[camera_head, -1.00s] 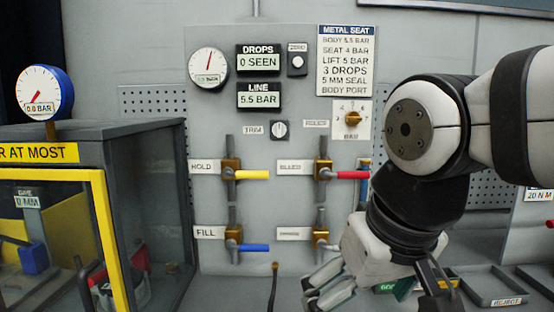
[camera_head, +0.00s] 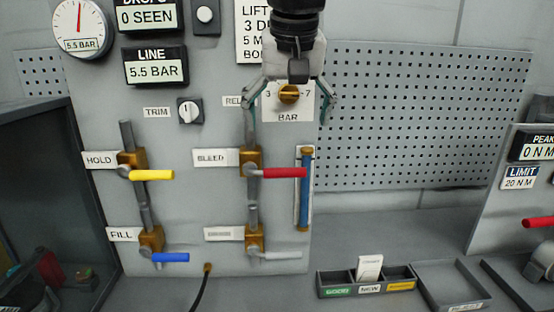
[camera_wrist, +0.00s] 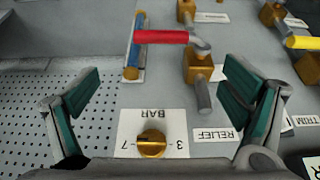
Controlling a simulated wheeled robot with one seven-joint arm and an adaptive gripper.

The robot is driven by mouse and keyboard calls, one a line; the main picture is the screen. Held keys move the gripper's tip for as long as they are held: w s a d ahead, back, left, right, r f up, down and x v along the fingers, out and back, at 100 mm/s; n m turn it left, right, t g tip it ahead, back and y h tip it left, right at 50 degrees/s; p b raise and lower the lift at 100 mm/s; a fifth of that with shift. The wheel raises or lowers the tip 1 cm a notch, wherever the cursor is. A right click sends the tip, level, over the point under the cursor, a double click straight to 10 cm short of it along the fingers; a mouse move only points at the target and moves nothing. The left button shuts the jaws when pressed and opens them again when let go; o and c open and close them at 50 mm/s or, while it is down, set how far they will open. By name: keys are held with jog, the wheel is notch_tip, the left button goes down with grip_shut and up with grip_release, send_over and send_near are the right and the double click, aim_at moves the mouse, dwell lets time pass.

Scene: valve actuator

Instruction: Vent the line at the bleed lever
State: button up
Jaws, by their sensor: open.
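The bleed lever is a red handle (camera_head: 284,172) on a brass valve (camera_head: 250,160) beside the BLEED label (camera_head: 211,157). It points sideways to the right in the head view, and it also shows in the wrist view (camera_wrist: 160,37). My gripper (camera_head: 287,112) is open and empty, above the red handle. Its fingers straddle the brass relief knob (camera_head: 289,94) in the head view without visibly holding it. In the wrist view the open fingers (camera_wrist: 155,95) stand wide apart. The LINE display (camera_head: 156,66) reads 5.5 BAR and the DROPS display shows 0 SEEN.
A yellow HOLD lever (camera_head: 152,175), a blue FILL lever (camera_head: 168,257) and a grey lever (camera_head: 282,255) are on the same panel. A blue tube (camera_head: 305,188) stands just right of the red handle. Trays (camera_head: 452,284) lie on the bench below.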

aim_at(285, 170)
jog(key=x, duration=1.1)
jog(key=shift+a+f, duration=0.1)
jog(key=c, duration=1.7)
